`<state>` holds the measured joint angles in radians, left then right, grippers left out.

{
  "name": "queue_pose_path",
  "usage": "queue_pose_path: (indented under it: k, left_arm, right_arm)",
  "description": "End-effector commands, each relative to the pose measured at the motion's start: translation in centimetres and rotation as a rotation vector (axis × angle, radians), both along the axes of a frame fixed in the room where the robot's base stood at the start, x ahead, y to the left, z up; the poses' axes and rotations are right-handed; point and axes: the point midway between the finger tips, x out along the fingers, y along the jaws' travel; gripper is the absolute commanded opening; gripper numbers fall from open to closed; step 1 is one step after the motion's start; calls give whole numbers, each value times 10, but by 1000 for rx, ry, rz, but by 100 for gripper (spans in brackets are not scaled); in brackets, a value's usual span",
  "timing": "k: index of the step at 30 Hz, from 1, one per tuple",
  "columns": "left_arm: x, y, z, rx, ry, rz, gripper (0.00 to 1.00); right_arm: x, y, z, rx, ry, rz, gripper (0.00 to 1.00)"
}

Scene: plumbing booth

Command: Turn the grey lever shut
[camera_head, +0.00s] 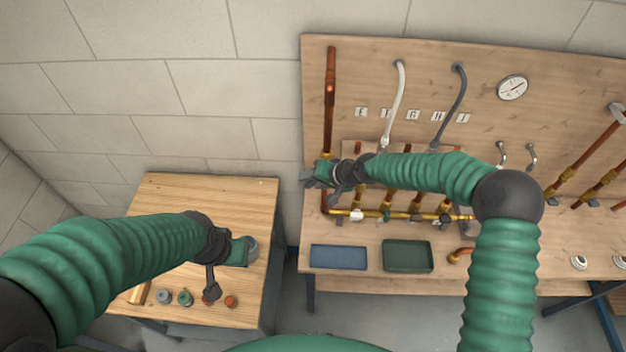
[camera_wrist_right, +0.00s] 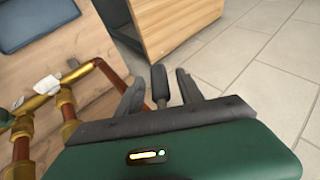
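The grey lever (camera_wrist_right: 159,82) shows in the right wrist view as a dark grey handle standing between the two fingers of my right gripper (camera_wrist_right: 160,92). A gap shows on each side of it, so the gripper is open around it. In the head view my right gripper (camera_head: 321,187) is at the upright copper pipe (camera_head: 330,95) on the left of the board. The lever is hard to tell from the dark fingers there. My left gripper (camera_head: 232,268) is over the wooden side table; its fingertips are not clear enough to judge.
The wooden side table (camera_head: 175,195) holds several small fittings (camera_head: 185,297) near its front. The bench has a blue tray (camera_head: 338,257) and a green tray (camera_head: 407,256). A brass pipe run (camera_head: 395,214) with several valves lies beneath my right forearm. Hoses and a gauge (camera_head: 512,88) are higher up.

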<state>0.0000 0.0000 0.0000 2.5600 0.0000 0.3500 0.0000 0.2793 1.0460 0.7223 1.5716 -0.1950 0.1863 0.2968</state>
Motion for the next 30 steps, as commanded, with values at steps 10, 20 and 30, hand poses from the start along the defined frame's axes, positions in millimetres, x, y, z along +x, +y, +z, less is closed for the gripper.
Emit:
queue_pose_path:
  k: [10, 20, 30]
  left_arm:
    - [0, 0, -4, 0, 0, 0, 36]
    - [0, 0, -30, 0, 0, 0, 36]
    - [0, 0, -40, 0, 0, 0, 36]
  right_arm:
    - [-2, -4, 3, -1, 2, 0, 44]
    - [-34, -52, 64, -4, -3, -4, 44]
    - [-61, -89, 120, -1, 2, -2, 44]
